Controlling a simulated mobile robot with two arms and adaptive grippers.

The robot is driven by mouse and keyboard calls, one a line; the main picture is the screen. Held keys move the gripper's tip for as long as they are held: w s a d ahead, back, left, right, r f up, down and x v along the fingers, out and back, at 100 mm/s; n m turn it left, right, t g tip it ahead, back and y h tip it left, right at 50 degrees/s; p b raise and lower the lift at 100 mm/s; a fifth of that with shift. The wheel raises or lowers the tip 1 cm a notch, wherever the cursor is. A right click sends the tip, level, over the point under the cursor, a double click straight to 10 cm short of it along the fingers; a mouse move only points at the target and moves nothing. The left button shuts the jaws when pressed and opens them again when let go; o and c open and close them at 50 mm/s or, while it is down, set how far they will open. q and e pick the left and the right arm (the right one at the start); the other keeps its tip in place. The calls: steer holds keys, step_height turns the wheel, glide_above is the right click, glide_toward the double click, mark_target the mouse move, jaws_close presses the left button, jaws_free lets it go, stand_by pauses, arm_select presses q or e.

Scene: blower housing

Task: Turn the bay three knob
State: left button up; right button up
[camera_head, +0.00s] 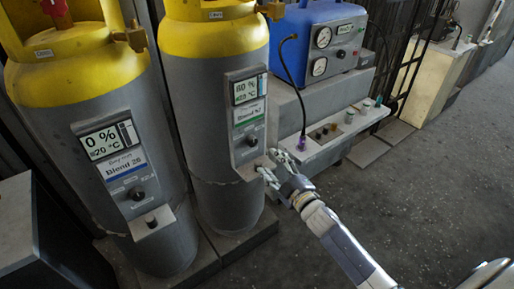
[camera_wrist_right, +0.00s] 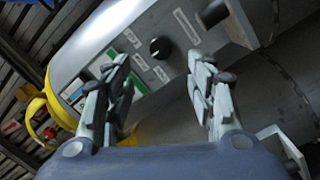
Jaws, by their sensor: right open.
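Two grey cylinders with yellow tops carry display panels in the head view. The nearer cylinder's panel reads 0 % and has a round black knob (camera_head: 137,194). I cannot read which is bay three. My right gripper (camera_head: 267,174) is beside the farther cylinder's lower panel, fingers towards it. In the right wrist view the gripper (camera_wrist_right: 160,85) is open and empty. A round black knob (camera_wrist_right: 160,47) shows beyond and between its fingers, apart from them. My left gripper is not in view.
A blue box with two gauges (camera_head: 320,40) stands on a grey housing to the right of the cylinders. A ledge with small fittings (camera_head: 335,130) juts out near my right gripper. A dark stub (camera_wrist_right: 212,13) protrudes from the panel.

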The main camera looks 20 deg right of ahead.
mark_target(254, 144)
steer(key=w, duration=0.3)
steer(key=w+a, duration=0.1)
steer(key=w, duration=0.6)
steer(key=shift+a+f, duration=0.1)
steer(key=shift+a, duration=0.05)
steer(key=shift+c, duration=0.2)
steer(key=c, duration=1)
